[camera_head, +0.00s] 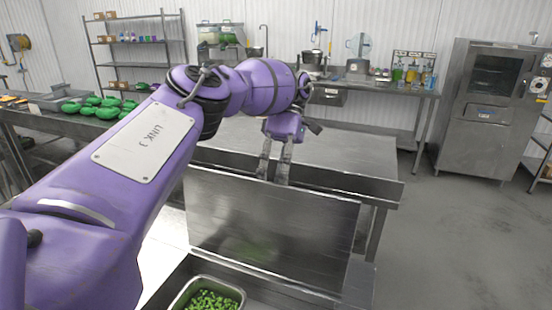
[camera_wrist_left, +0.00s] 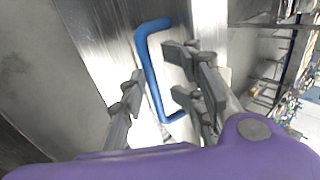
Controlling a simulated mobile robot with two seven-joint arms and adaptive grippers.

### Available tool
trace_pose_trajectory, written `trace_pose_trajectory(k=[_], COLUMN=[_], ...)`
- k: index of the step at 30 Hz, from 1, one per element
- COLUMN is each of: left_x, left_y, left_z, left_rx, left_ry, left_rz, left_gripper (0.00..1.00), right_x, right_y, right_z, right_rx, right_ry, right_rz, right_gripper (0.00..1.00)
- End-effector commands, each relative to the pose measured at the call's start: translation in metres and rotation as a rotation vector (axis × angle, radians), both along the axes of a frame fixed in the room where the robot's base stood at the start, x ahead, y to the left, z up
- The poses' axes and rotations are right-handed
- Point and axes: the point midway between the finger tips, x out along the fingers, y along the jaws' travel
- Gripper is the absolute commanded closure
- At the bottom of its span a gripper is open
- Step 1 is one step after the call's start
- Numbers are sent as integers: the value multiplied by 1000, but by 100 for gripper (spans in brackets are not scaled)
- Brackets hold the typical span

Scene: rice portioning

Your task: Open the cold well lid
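The cold well lid (camera_head: 270,225) is a flat steel panel. It stands raised and tilted at the front of the steel counter, its broad face toward the head camera. My left gripper (camera_head: 274,172) is at its upper edge, fingers pointing down, the tips partly hidden behind the panel. In the left wrist view the blue bar handle (camera_wrist_left: 150,72) lies between the spread fingers of my left gripper (camera_wrist_left: 157,68). The fingers look open around the handle, with gaps visible; the handle is hidden in the head view. My right gripper is not in view.
A steel pan of green pieces (camera_head: 210,297) sits in the well below the lid. A steel counter (camera_head: 340,170) lies behind it. Green produce (camera_head: 100,107) lies on a table at left. A steel cabinet (camera_head: 487,105) stands at right, with open floor before it.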

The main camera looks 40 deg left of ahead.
Motion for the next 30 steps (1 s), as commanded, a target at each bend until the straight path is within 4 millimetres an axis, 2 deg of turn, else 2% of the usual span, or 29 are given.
trace_pose_trajectory(k=[1,3,11,21,30], left_x=[1,1,1,0,0], left_y=[-1,0,-1,-1,-1], left_z=[12,22,51,69,72], left_rx=[1,2,2,-1,-1], left_ry=[-6,-6,-6,-1,-2], left_rz=[-2,-1,-1,-2,-1], left_gripper=[73,73,73,73,73], right_x=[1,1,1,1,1], right_y=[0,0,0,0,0], right_z=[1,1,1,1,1], right_rx=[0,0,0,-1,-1], right_ry=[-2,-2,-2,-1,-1], right_rz=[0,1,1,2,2], right_gripper=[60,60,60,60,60])
